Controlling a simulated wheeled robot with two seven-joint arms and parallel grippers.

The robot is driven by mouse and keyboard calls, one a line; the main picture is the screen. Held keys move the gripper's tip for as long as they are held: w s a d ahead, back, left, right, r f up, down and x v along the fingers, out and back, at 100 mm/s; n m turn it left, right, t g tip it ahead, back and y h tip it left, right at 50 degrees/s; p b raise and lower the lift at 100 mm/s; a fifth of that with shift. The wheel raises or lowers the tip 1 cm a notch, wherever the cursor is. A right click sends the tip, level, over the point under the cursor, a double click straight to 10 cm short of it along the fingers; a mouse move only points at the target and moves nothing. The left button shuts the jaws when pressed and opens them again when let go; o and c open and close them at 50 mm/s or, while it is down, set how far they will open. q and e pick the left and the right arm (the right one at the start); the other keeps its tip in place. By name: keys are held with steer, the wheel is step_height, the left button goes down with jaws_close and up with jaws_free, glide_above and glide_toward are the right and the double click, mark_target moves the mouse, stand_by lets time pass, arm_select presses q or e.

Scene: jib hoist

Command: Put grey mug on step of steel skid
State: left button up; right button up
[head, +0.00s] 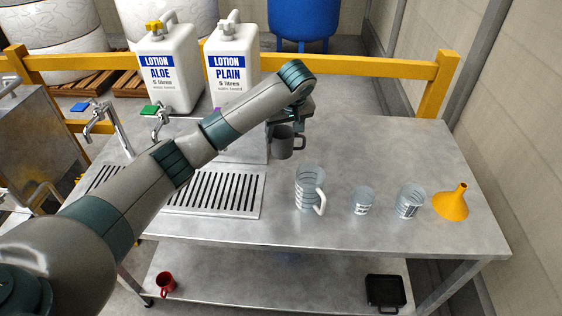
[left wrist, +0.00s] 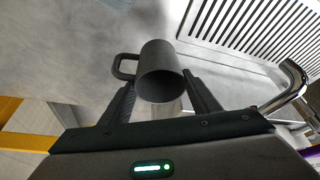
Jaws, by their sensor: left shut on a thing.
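The grey mug (head: 284,143) is held in the air over the table, its handle to the right in the head view. My left gripper (head: 287,119) is shut on it from above. In the left wrist view the mug (left wrist: 160,66) sits between the two fingers (left wrist: 161,102), its dark mouth facing the camera and its handle to the left. A raised steel block (head: 248,153), which looks like the steel skid, stands behind the mug below the lotion jugs. My arm hides much of it, and I cannot clearly make out its step. My right gripper is not in view.
White lotion jugs (head: 232,75) stand behind my arm. A slotted drain tray (head: 235,192) lies left of a clear jug (head: 309,190). Clear beakers (head: 362,200) and an orange funnel (head: 452,203) stand to the right. The table's back right is clear. Metal taps (head: 108,128) stand left.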

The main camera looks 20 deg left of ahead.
mark_target(282, 149)
arm_select(q)
steer(key=shift+s, duration=0.1)
steer(key=shift+f, duration=0.6)
steer(key=shift+f+p, duration=0.85)
steer(key=shift+f, duration=1.7)
steer(key=shift+f+p, duration=0.55)
steer(key=shift+f, duration=1.3)
steer(key=shift+f, duration=0.1)
steer(key=o, duration=1.1)
